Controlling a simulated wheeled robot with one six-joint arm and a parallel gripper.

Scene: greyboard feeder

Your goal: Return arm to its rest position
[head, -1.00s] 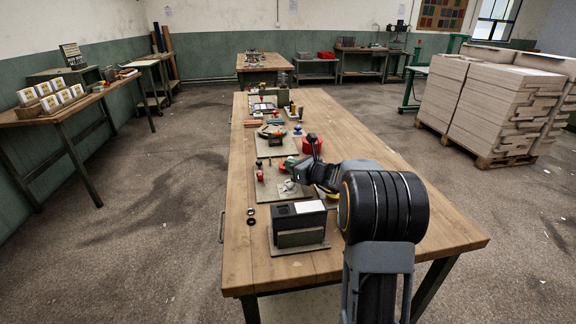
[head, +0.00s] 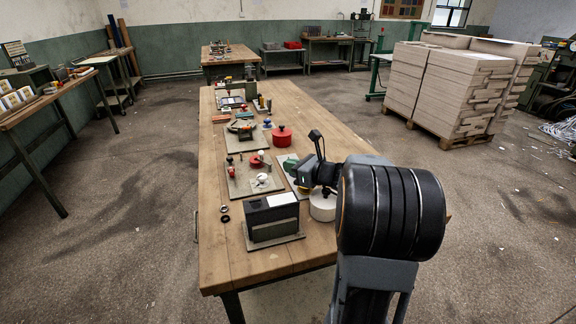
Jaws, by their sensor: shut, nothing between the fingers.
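My arm reaches in from the lower right of the head view, over the right side of the long wooden workbench (head: 225,262). My gripper (head: 302,181) is at the end of the dark wrist, near the middle of the bench. It is shut with nothing visible in it. It appears close to a green-topped fixture (head: 289,162) and a white round container (head: 321,207), partly hidden by my wrist. I cannot tell its height above the bench.
A dark box (head: 271,218) stands at the near left of the bench, with two black rings beside it. Boards with small fixtures, a red pot (head: 281,137) and tools lie farther back. Stacked greyboard (head: 455,95) stands on a pallet at right. Floor left of the bench is clear.

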